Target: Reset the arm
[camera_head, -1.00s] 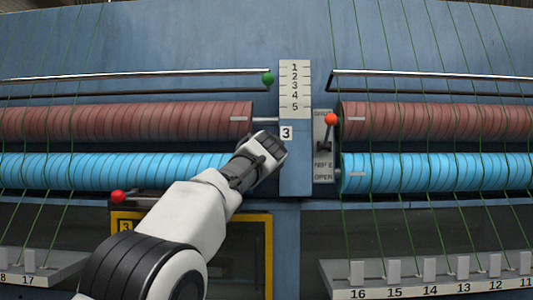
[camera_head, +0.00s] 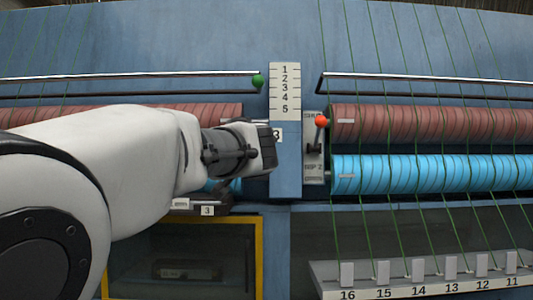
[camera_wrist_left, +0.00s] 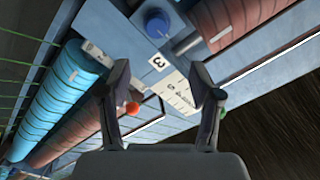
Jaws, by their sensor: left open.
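My left arm (camera_head: 110,160) reaches in from the left, and its white and black links cover much of the left half of the head view. My left gripper (camera_head: 268,148) is in front of the blue post, beside the small "3" plate. In the left wrist view the two fingers of my left gripper (camera_wrist_left: 163,88) stand apart, with nothing held between them. Past them are the "3" plate (camera_wrist_left: 157,62) and the numbered scale (camera_wrist_left: 176,92). My right gripper is not in view.
An orange-red ball lever (camera_head: 322,121) stands right of the post, near red rollers (camera_head: 430,123) and blue rollers (camera_head: 430,174). A green ball (camera_head: 258,81) ends a rail at upper left. A numbered shelf (camera_head: 420,275) and green yarns are at lower right.

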